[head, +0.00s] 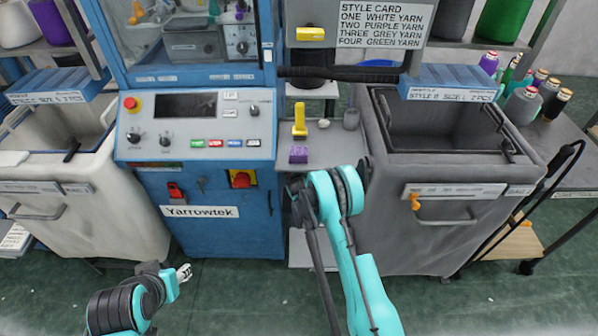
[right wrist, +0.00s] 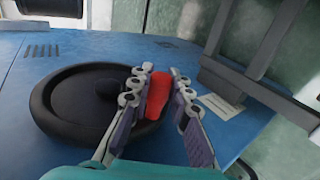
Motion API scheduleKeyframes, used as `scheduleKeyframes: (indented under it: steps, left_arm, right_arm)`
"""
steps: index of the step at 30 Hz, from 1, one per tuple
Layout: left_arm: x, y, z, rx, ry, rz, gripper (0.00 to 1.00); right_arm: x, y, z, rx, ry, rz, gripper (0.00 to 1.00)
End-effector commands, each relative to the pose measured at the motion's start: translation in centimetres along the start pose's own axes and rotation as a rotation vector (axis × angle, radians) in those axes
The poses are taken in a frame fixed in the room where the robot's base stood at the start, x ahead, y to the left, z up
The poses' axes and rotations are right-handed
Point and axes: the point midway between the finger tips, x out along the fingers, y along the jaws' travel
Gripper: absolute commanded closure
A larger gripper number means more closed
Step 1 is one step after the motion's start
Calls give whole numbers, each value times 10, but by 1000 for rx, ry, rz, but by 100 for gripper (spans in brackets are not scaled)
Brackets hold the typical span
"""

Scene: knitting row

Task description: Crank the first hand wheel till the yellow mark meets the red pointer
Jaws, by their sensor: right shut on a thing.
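In the right wrist view a black round hand wheel (right wrist: 75,120) is mounted on a blue panel. A red handle (right wrist: 157,95) at its right side is between the fingers of my right gripper (right wrist: 157,84), which is shut on it. In the head view my right arm (head: 345,215) hides the right gripper, and I cannot make out the wheel. I see no yellow mark, and no red pointer that I can tell apart. My left gripper (head: 184,272) is low, in front of the blue machine and away from it; its finger opening is too small to tell.
The blue machine (head: 220,220) stands in the middle. A pale bin (head: 110,215) is at its left and a grey bin (head: 430,235) at its right. A small shelf (head: 335,150) holds a yellow part (head: 299,121) and a purple block (head: 298,154). The green floor in front is clear.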

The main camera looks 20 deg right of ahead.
Motion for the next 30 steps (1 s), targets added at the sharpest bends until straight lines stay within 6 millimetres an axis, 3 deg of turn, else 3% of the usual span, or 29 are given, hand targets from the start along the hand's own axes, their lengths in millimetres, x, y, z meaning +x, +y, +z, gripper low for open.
scheduleKeyframes:
  steps: [15, 30]
  left_arm:
    - [1, 0, 1, 0, 0, 0, 60]
    - [2, 0, 1, 0, 0, 0, 60]
  right_arm:
    - [-19, 18, 0, 0, -1, 12, 100]
    - [-22, 21, 0, -1, -1, 11, 100]
